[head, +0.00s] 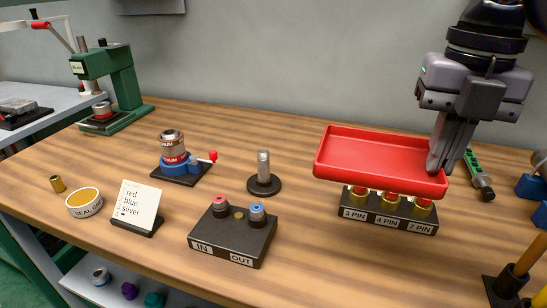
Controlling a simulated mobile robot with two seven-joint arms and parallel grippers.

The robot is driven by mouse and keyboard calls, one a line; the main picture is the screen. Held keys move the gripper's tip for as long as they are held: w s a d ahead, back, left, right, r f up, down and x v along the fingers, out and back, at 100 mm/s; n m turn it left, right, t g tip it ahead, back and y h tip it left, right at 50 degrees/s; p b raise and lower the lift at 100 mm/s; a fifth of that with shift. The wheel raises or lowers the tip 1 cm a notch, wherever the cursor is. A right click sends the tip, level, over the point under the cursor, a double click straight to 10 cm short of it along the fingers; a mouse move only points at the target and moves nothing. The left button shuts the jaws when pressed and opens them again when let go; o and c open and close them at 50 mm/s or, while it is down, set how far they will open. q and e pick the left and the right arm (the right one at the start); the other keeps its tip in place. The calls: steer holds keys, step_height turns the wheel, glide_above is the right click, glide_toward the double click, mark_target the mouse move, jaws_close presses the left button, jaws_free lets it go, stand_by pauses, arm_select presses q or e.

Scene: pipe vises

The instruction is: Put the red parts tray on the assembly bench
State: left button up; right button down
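The red parts tray (375,158) is a shallow rectangular tray with raised walls, and it looks empty. It shows above the right part of the wooden bench (310,215), roughly level, in front of and over the back of a black pin block. My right gripper (438,168) comes down from the top right. Its fingers are shut on the tray's right wall. The tray's underside is hidden, and I see no clear contact with the bench. My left gripper is not in view.
A black block with 3 PIN, 4 PIN and 7 PIN labels (388,215) stands under the tray. An IN/OUT box (233,238), a peg stand (263,180), a small vise (178,165), a note card (138,205) and a sealant tin (85,203) occupy the bench. A green press (120,75) stands far left.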

steer(key=shift+w+r, duration=0.1)
steer(key=shift+w, duration=0.2)
steer(key=shift+s+f, duration=0.1)
steer(key=shift+f, duration=0.2)
steer(key=b, duration=0.3)
glide_above(393, 270)
step_height(393, 270, down, 14)
steer(key=shift+f, duration=0.1)
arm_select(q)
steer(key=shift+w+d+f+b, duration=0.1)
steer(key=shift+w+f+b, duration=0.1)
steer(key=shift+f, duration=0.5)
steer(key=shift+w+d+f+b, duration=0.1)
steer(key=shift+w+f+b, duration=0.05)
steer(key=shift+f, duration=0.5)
arm_select(e)
steer(key=shift+f, duration=2.6)
steer(key=shift+f, duration=0.15)
steer(key=c, duration=1.7)
jaws_free()
steer(key=o, duration=0.4)
steer(key=shift+c, duration=0.2)
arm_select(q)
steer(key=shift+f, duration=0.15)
